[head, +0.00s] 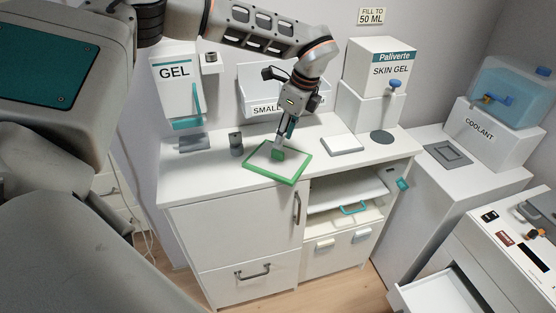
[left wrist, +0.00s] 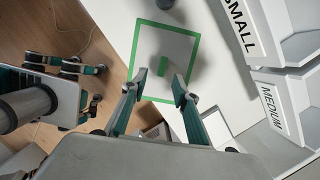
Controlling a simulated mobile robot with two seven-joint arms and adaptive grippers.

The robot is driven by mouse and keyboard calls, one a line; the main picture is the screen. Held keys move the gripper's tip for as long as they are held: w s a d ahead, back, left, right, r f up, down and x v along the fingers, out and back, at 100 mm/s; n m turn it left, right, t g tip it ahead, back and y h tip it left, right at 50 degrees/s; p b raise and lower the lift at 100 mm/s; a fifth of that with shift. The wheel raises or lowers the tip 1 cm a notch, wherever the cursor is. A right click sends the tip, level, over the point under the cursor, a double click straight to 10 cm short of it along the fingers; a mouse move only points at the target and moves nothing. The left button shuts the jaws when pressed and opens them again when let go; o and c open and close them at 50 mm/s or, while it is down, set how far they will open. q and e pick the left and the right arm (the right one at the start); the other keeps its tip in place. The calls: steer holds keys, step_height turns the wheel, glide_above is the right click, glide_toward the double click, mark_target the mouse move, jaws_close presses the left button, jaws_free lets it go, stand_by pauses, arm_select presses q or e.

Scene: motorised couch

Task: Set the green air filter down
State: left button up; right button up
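The green air filter (head: 291,179) is a square green frame with a pale panel and a small green grip at its middle. It lies about flat at the front of the white counter (head: 215,181), and its near corner reaches the front edge. In the left wrist view the filter (left wrist: 188,32) partly shows against the floor past that edge. My left gripper (head: 280,146) points down over the filter's middle. In the left wrist view its fingers (left wrist: 158,82) are apart, with the green grip between and beyond the tips. My right gripper is not in view.
A small dark cylinder (head: 236,144) stands left of the filter, and a white pad (head: 342,144) lies to its right. The GEL dispenser (head: 177,88) and the SKIN GEL box (head: 386,68) are behind. An open shelf (head: 345,193) is below.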

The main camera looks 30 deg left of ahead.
mark_target(278, 151)
arm_select(q)
steer(key=p+x, duration=0.1)
steer(key=x, duration=0.5)
steer(key=shift+w+a, duration=0.15)
steer(key=shift+w, duration=0.05)
jaws_close()
